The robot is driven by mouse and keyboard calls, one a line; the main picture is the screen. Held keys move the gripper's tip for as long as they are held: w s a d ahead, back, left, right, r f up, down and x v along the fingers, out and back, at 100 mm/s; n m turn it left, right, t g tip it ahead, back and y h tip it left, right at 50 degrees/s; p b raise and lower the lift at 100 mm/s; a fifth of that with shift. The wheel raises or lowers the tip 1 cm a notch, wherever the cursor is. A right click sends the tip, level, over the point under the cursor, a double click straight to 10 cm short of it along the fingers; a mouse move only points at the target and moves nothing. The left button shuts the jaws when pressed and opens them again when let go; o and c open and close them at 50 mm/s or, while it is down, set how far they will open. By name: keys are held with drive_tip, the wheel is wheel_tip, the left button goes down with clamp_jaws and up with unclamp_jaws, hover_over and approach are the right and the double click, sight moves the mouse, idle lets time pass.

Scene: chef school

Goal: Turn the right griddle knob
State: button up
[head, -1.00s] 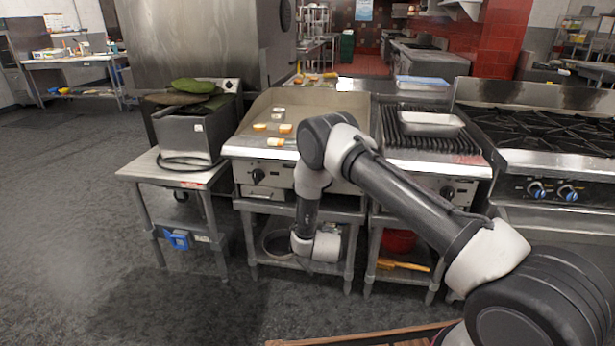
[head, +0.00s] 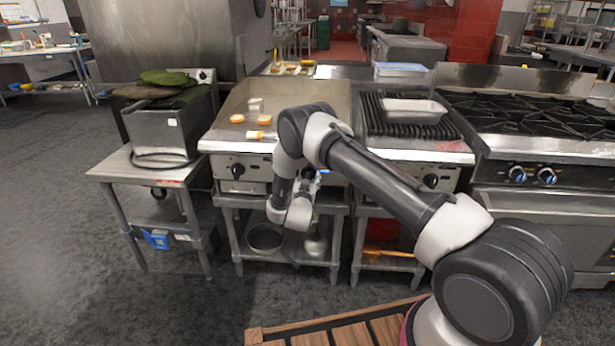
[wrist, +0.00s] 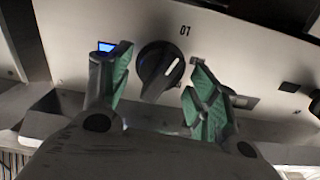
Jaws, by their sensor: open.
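In the wrist view a black griddle knob (wrist: 160,69) with a pale pointer line sits on the steel front panel, below the mark "01". My gripper (wrist: 158,76) is open, with a green-padded finger on each side of the knob. I cannot tell whether either pad touches it. In the head view the griddle (head: 220,146) has its left knob (head: 237,171) in plain sight. My arm covers the right part of its front panel, so the right knob is hidden there.
A small blue-lit display (wrist: 106,46) is beside the left finger. A grill (head: 415,148) with its own knob (head: 431,181) stands right of the griddle. A fryer (head: 168,127) stands left. A slatted wooden surface (head: 340,331) is in front. Open floor lies left.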

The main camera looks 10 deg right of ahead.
drive_tip(key=shift+x, duration=0.9)
drive_tip(key=c, duration=0.7)
drive_tip(key=shift+m, duration=0.3)
drive_tip(key=m, duration=1.1)
drive_tip(key=shift+s+d+f, duration=0.1)
drive_tip(key=shift+d+f, duration=0.05)
